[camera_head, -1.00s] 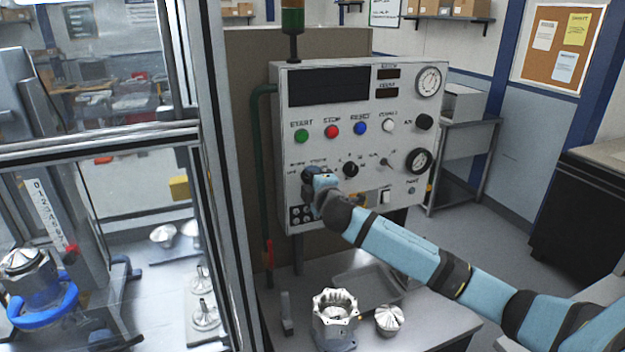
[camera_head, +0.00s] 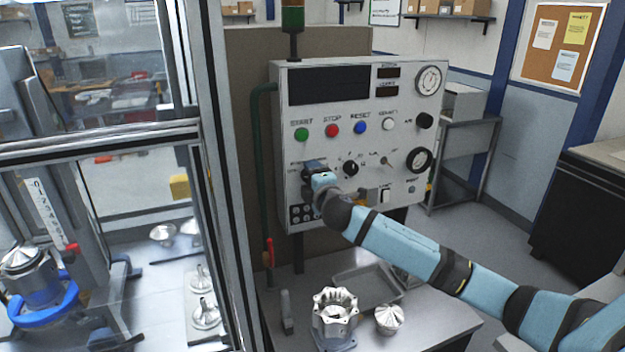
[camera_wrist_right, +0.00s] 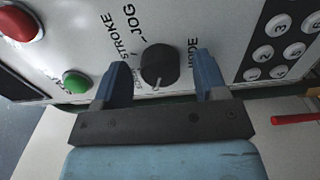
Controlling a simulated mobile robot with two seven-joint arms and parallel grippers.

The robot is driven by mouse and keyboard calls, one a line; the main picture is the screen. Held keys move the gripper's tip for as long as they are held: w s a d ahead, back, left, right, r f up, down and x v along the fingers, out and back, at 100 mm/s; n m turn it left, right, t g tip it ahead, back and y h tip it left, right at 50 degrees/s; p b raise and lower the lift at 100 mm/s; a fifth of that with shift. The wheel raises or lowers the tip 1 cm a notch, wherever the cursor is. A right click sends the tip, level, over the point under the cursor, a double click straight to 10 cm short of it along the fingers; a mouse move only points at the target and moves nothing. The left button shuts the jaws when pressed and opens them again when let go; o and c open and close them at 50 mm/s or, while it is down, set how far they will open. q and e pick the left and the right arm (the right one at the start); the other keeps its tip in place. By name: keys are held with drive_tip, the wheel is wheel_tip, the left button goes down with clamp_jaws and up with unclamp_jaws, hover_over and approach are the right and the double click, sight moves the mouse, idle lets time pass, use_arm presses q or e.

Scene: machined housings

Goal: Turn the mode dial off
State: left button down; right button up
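The mode dial (camera_wrist_right: 160,64) is a round black knob on a light panel, with lettering around it that reads MODE, STROKE and JOG. A thin pale pointer mark shows at its lower edge in the right wrist view. My right gripper (camera_wrist_right: 161,78) is open, with one blue finger on each side of the dial and visible gaps between. In the head view my right gripper (camera_head: 313,170) is at the lower left of the control panel (camera_head: 340,112) and covers the dial there. My left gripper is not in view.
The green start button (camera_head: 301,135) and red stop button (camera_head: 332,130) sit above my gripper. A keypad (camera_head: 301,213) lies just below it. Another black knob (camera_head: 350,169) is to its right. A bench below holds a metal housing (camera_head: 334,312) and an empty tray (camera_head: 368,287).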

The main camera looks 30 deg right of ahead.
drive_tip(key=b+v, duration=0.3)
drive_tip(key=v, duration=1)
drive_tip(key=shift+s+b, duration=0.35)
drive_tip(key=shift+s, duration=0.05)
drive_tip(key=shift+f, duration=0.1)
